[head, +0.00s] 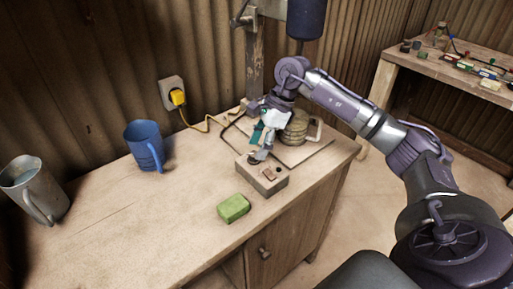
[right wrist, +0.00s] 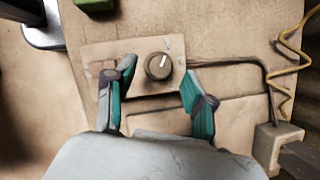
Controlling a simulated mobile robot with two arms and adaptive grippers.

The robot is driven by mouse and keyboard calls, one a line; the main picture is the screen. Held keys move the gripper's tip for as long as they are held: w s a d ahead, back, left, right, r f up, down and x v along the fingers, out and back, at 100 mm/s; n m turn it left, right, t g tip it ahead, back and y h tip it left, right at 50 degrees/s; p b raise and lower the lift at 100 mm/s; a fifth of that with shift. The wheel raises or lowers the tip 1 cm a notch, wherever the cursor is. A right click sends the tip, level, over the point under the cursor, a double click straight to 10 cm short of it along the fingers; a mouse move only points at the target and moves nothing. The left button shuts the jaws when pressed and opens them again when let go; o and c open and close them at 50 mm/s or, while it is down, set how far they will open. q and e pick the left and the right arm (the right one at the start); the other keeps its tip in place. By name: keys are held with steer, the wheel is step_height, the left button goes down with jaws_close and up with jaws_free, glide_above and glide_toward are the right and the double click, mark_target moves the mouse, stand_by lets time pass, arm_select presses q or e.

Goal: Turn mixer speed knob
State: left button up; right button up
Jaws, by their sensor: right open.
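The control box (head: 268,186) is a small tan box near the front right of the workbench. In the right wrist view, its round dark speed knob (right wrist: 158,66) has a white pointer line tilted slightly right of straight up. My right gripper (head: 260,154) is open just above the box, and the head view of the knob is largely blocked by its fingers. In the wrist view the teal-and-grey fingers (right wrist: 157,82) stand apart on either side of the knob, with visible gaps; contact cannot be seen. The mixer's dark motor (head: 306,18) hangs on a post behind. My left gripper is not in view.
A green block (head: 233,208) lies close in front of the box. A blue mug (head: 145,146) and a metal pitcher (head: 33,190) stand at left. A ribbed pot (head: 296,128) stands behind my gripper. A yellow cord (head: 200,127) runs from the wall outlet.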

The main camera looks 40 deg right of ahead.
steer(key=shift+x, duration=0.95)
jaws_close()
